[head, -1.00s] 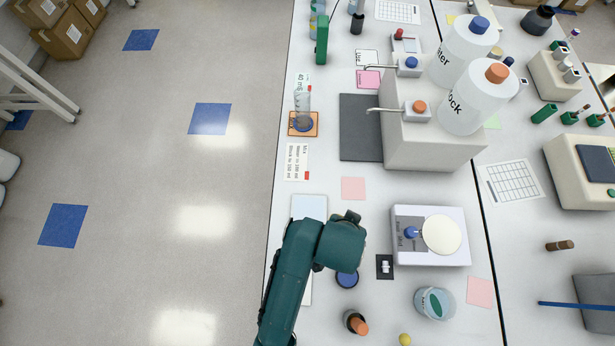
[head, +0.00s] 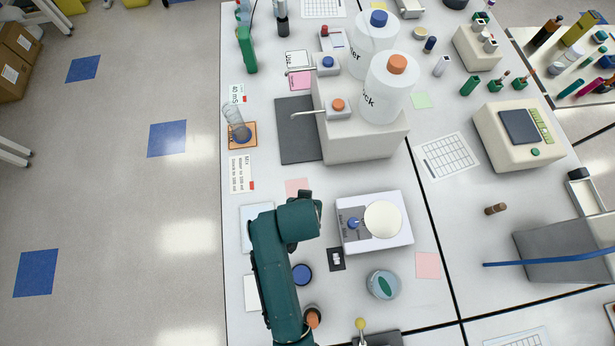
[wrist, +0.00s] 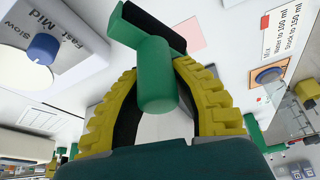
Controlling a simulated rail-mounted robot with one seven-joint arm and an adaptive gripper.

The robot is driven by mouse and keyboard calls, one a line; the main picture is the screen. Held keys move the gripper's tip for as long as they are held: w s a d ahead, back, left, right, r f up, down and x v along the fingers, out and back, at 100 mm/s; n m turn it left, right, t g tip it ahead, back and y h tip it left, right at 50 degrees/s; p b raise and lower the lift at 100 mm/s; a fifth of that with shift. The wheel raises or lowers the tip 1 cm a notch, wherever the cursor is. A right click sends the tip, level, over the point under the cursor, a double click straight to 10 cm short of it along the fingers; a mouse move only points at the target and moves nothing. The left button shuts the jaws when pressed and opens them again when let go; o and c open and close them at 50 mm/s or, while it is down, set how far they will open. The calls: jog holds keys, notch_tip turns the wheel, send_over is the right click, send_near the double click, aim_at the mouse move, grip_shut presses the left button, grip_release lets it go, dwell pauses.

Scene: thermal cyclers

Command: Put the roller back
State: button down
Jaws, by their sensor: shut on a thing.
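In the wrist view my gripper (wrist: 165,85) has its two yellow ribbed fingers closed on a green piece with a rounded cylindrical end (wrist: 157,75). A green block with a black face joins it at the top; this held piece appears to be the roller. It is held above the bench. In the head view my gripper and the held piece are hidden under my dark green arm, left of the white stirrer. No place marked for the roller can be made out.
The stirrer (head: 400,240) with white plate and blue knob is to the right. A glass beaker (head: 383,284) stands in front of it. Dispenser bottles (head: 388,90) stand behind.

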notch_tip(320, 180, down, 8)
jog(key=shift+r, duration=0.25)
jog(key=shift+f, duration=0.15)
jog(key=c, duration=1)
grip_release()
